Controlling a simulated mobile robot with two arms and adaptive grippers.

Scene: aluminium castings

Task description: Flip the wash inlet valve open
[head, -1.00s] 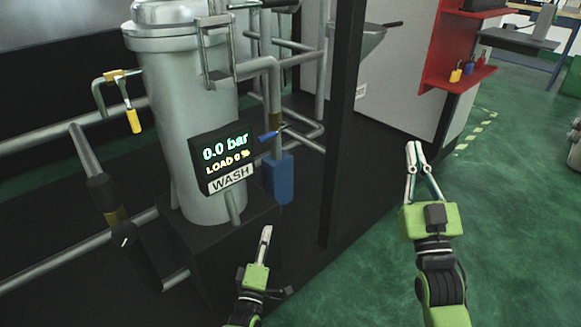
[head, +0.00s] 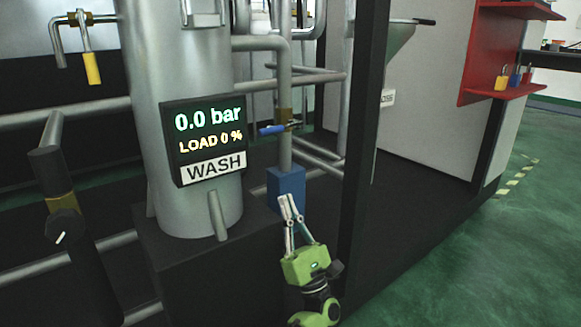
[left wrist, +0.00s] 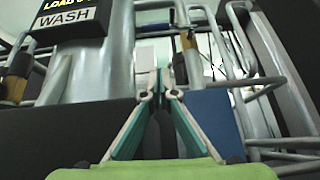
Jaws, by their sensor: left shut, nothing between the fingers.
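A small valve with a blue lever (head: 272,129) sits on a vertical pipe right of the grey vessel. The lever lies roughly crosswise to the pipe, pointing left, with a brass body (head: 285,114) beside it. No label on this valve can be read. My left gripper (head: 291,203) is below it, in front of a blue box (head: 280,183), fingers shut and empty, pointing up. In the left wrist view the closed fingertips (left wrist: 160,78) point toward the pipes; a brass part (left wrist: 188,42) shows beyond them, right of the tips. My right gripper is not in view.
The vessel's display (head: 207,138) reads 0.0 bar, LOAD 0 %, WASH. A yellow-handled valve (head: 91,67) and a dark knob (head: 62,226) are at left. A dark post (head: 366,130) stands right of my gripper. Padlocks (head: 515,80) sit on a red shelf.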

